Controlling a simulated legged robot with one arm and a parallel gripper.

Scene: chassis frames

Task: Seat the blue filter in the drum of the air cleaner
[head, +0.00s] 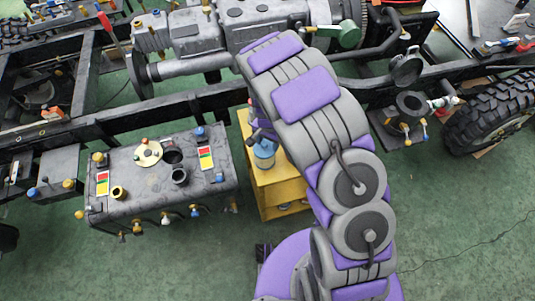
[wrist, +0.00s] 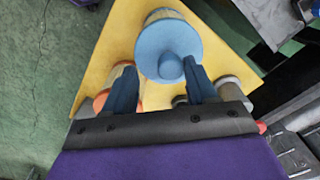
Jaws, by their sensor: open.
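The blue filter (head: 264,158) stands on the yellow cart, partly hidden by my arm. In the wrist view the blue filter (wrist: 168,38) shows its round blue top with a small knob, and a pale side. My gripper (wrist: 162,72) is open, with one dark blue finger on each side of the knob. I cannot tell whether the fingers touch it. In the head view my gripper (head: 259,136) is mostly hidden, just above the filter. The air cleaner's drum (head: 410,104) appears to be the dark, open-topped cylinder on the frame rail, right of my arm; a round lid (head: 406,69) stands tilted behind it.
The yellow cart (head: 284,196) also holds an orange-rimmed can (wrist: 103,99) and a grey cylinder (wrist: 232,89) close to my fingers. A grey tank (head: 135,185) with caps stands left of the cart. A tyre (head: 488,115) is at right. Green floor (head: 465,215) is clear at lower right.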

